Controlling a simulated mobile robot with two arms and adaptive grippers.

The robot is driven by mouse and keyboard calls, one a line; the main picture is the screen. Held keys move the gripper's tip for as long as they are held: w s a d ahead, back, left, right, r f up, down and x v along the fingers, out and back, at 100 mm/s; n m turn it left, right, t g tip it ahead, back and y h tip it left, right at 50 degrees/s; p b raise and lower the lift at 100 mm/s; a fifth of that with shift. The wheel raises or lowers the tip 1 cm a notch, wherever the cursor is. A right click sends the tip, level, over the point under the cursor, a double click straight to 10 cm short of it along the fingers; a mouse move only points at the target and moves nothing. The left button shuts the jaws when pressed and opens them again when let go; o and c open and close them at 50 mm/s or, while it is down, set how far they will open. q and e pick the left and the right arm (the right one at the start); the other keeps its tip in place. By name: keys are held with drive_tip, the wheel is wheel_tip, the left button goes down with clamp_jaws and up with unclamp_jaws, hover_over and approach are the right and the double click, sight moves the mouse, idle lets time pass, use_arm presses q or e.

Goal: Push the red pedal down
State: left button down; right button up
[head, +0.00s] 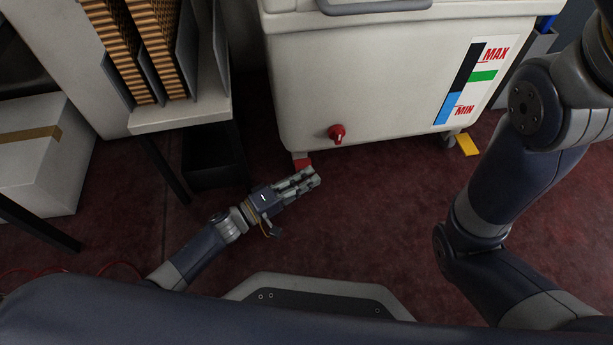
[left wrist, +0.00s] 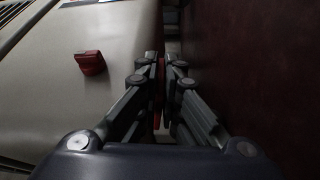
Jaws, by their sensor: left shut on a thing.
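The red pedal (head: 302,162) sticks out low at the front left corner of the white container, near the floor. My left gripper (head: 312,177) is at the pedal. In the left wrist view a strip of red (left wrist: 161,75) shows between the fingertips, and they are closed on it. The fingers hide most of the pedal in that view. My right arm reaches up along the right side of the head view; its gripper is out of the picture.
The white container (head: 400,95) carries a red tap (head: 337,133) above the pedal, also in the left wrist view (left wrist: 90,63). A yellow pedal (head: 467,144) sits by its right wheel. A shelf stand (head: 180,118) and white box (head: 40,160) stand left. Dark red floor is clear in front.

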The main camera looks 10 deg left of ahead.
use_arm(q)
drive_tip(key=shift+a+f+m+b, duration=0.1)
drive_tip(key=shift+f+m+b, duration=0.3)
drive_tip(key=shift+m, duration=0.3)
drive_tip(key=c, duration=1.8)
unclamp_jaws()
drive_tip(key=v, duration=1.2)
drive_tip(key=shift+f, duration=0.25)
